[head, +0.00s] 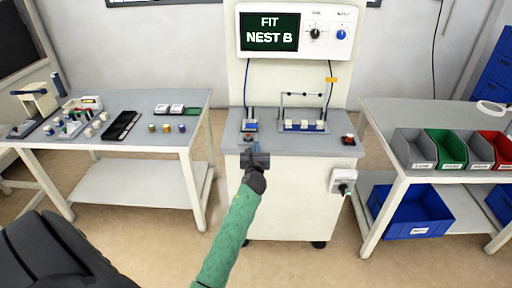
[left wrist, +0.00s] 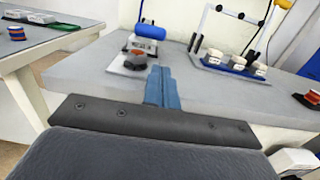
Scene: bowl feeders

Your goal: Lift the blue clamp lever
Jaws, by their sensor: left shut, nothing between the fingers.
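The blue clamp lever (left wrist: 150,31) shows in the left wrist view as a rounded blue handle on a small pale fixture (left wrist: 128,66) with a dark reddish knob. In the head view the lever (head: 251,124) is a small blue spot on the left of the machine's worktop. My left gripper (head: 256,147) is shut and empty at the worktop's front edge, on the near side of the lever and apart from it. Its blue-grey fingers (left wrist: 162,86) are together in the left wrist view. My right gripper is not in view.
Right of the clamp stands a rack with white blocks on a blue base (head: 303,126) under a thin frame. A red button (head: 348,140) sits at the worktop's right. A parts table (head: 170,140) stands left, bins (head: 445,148) right. The screen (head: 270,32) reads "FIT NEST B".

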